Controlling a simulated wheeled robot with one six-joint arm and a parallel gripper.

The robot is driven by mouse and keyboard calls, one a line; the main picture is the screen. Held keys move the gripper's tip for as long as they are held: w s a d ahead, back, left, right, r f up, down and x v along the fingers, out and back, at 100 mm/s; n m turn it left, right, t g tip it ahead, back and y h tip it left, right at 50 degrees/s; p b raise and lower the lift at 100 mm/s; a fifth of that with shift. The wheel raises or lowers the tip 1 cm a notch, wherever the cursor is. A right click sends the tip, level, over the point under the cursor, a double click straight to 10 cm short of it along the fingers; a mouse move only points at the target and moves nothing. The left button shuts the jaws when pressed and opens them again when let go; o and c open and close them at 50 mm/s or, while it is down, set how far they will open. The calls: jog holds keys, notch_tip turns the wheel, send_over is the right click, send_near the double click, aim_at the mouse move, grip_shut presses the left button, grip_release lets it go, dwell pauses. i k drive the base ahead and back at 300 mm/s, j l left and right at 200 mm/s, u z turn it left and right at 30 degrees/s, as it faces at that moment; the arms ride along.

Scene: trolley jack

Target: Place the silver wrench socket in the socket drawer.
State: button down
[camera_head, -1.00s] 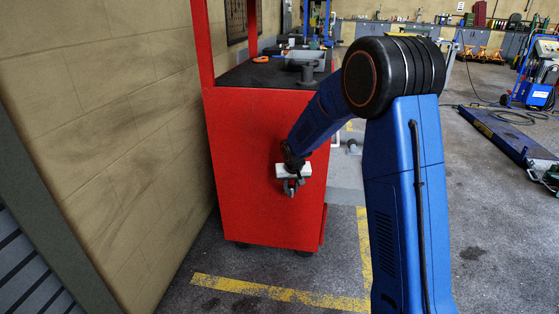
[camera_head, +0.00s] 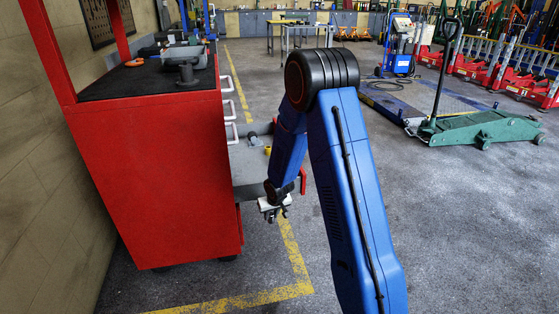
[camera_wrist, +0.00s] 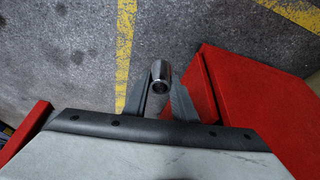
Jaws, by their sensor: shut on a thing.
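The silver wrench socket (camera_wrist: 160,72) is a short shiny cylinder with a dark hollow end, held between my fingertips in the wrist view. My gripper (camera_wrist: 160,82) is shut on it. In the head view my gripper (camera_head: 273,212) hangs low beside the red cart, near the front corner of an open drawer; the socket is too small to tell there. The open grey drawer (camera_head: 246,172) sticks out from the cart's right side, with a few small items in it, one of them yellow. My arm hides part of the drawer.
The red tool cart (camera_head: 150,180) stands at left, with closed drawers and white handles above the open one. Tools lie on its black top (camera_head: 140,82). A green trolley jack (camera_head: 480,128) stands at right.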

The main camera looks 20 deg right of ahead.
aim_at(239, 162)
jog(key=l+z, duration=0.1)
jog(key=z, duration=1.45)
jog(key=i+z, duration=0.2)
jog(key=i, duration=1.4)
jog(key=i+u, duration=0.9)
jog(key=i+l+u, duration=0.15)
jog(key=u, duration=0.25)
jog(key=i+l, duration=0.05)
jog(key=i, duration=0.05)
